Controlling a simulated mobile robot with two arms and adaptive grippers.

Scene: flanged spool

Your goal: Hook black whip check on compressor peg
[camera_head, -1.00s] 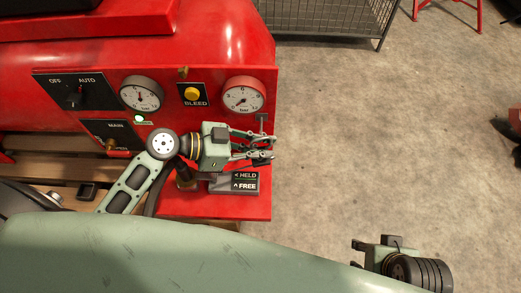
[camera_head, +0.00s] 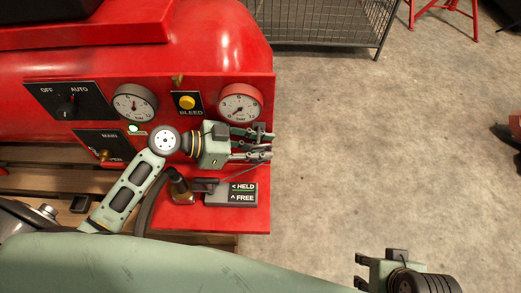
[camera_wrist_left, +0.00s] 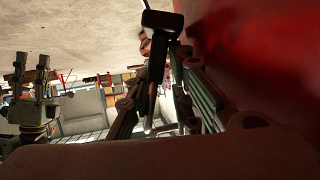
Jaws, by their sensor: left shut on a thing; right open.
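My left gripper (camera_head: 262,143) is at the right end of the red compressor (camera_head: 150,60), just below the right-hand gauge. It is shut on the end of the black whip check. The whip check's thin dark cable (camera_head: 240,167) runs from the fingers down left toward the hose fitting. In the left wrist view a dark T-shaped piece (camera_wrist_left: 160,24) stands beyond the fingers close to the red panel; I cannot tell whether it is the peg. The held loop is hidden by the fingers. My right gripper (camera_head: 362,271) is open and empty, low over the floor.
A black HELD/FREE plate (camera_head: 231,194) lies on the red shelf (camera_head: 235,222) beneath my left gripper. The hose fitting (camera_head: 180,190) stands beside it. Gauges (camera_head: 240,102) and a yellow bleed button (camera_head: 187,102) are above.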

